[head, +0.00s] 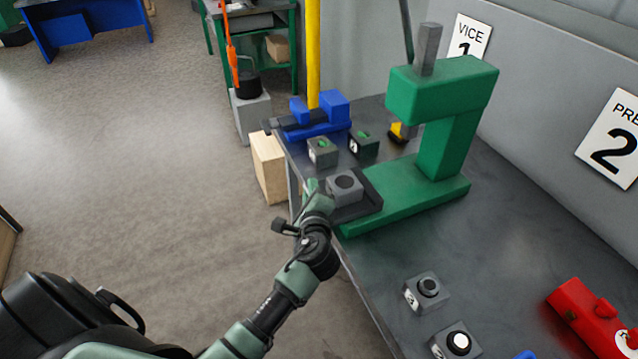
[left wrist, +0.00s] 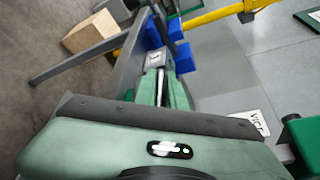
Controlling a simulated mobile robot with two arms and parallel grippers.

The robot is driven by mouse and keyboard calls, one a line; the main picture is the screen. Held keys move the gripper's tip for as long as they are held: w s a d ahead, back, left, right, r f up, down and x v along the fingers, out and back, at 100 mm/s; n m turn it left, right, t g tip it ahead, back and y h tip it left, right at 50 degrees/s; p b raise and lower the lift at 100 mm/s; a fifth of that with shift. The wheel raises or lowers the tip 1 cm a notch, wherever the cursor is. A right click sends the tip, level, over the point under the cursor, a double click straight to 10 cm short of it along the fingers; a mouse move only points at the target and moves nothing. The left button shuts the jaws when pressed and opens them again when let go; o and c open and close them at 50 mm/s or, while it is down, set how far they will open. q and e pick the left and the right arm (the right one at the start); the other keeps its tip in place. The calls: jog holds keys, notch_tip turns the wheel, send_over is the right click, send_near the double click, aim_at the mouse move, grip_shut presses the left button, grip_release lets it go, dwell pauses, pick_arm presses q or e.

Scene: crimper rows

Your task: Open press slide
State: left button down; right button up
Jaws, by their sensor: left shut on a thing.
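The green press (head: 455,130) stands on the bench with a grey ram at its top. Its press slide (head: 369,196) is a dark plate at the front, near the bench edge, carrying a grey block (head: 345,189) with a dark round recess. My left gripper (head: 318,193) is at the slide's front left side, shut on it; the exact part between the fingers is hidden. In the left wrist view my gripper body fills the lower part and the grip itself is hard to make out. My right gripper is not in view.
A blue vice (head: 320,118) and two boxes with green buttons (head: 322,152) (head: 363,145) stand behind the slide. Two more button boxes (head: 427,292) (head: 455,342) and a red device (head: 592,318) are nearer.

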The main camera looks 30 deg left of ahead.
pick_arm(q)
jog(key=shift+a+r, duration=0.25)
jog(key=shift+r, duration=0.05)
jog(key=c, duration=1.7)
grip_release()
jog(key=shift+o, duration=1.1)
jog(key=shift+f, duration=0.1)
jog(key=shift+w+a+f, duration=0.1)
jog(key=shift+f, duration=0.05)
jog(key=b+v, duration=0.1)
jog(key=v, duration=0.6)
jog(key=shift+s+d+b, duration=0.25)
jog(key=shift+s+b, duration=0.05)
jog(key=shift+b, duration=0.05)
